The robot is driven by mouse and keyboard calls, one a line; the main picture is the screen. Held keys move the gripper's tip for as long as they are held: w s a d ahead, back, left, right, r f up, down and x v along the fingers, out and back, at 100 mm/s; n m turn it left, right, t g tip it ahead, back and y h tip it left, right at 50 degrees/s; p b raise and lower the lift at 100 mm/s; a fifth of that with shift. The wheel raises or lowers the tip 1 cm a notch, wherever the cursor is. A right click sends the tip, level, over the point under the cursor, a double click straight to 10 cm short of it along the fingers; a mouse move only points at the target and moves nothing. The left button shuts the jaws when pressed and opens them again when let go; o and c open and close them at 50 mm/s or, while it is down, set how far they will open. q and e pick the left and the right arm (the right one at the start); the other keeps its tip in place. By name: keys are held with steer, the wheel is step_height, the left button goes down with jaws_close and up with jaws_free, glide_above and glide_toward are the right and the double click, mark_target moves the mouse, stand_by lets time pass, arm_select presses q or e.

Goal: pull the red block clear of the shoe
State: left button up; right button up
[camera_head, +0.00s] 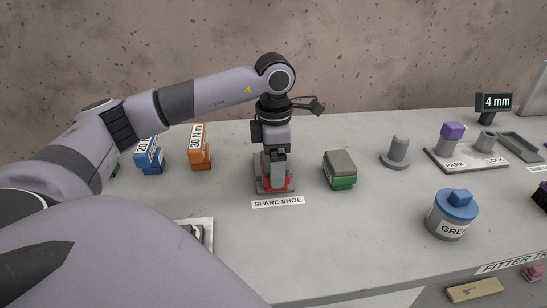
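The red block (289,183) sits low in the spare shoe (259,171), a grey holder behind the "SPARE SHOE" label. Only parts of the red show on either side of my gripper; the rest is hidden. My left gripper (274,181) points straight down over the shoe, with its fingers at the red block. I cannot tell whether the fingers are closed on it. My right gripper is not in view.
A green block with a grey top (341,168) stands close to the right of the shoe. Orange (200,157) and blue (151,163) labelled blocks stand left. A grease tin (452,216) and a grey peg (397,152) are right. The slab in front is mostly clear.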

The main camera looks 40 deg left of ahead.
arm_select(q)
steer(key=shift+s+d, duration=0.85)
steer(key=shift+d, duration=0.25)
steer(key=shift+s+d, duration=0.85)
steer(key=shift+d, duration=0.2)
steer(key=shift+r, duration=0.1)
steer(key=shift+s+d+r+p, duration=0.25)
steer(key=shift+d+r+p, duration=0.1)
steer(key=shift+r+p, duration=0.15)
steer(key=shift+s+d+r+p, duration=0.65)
steer(key=shift+d+r+p, duration=0.1)
steer(key=shift+d+r, duration=0.15)
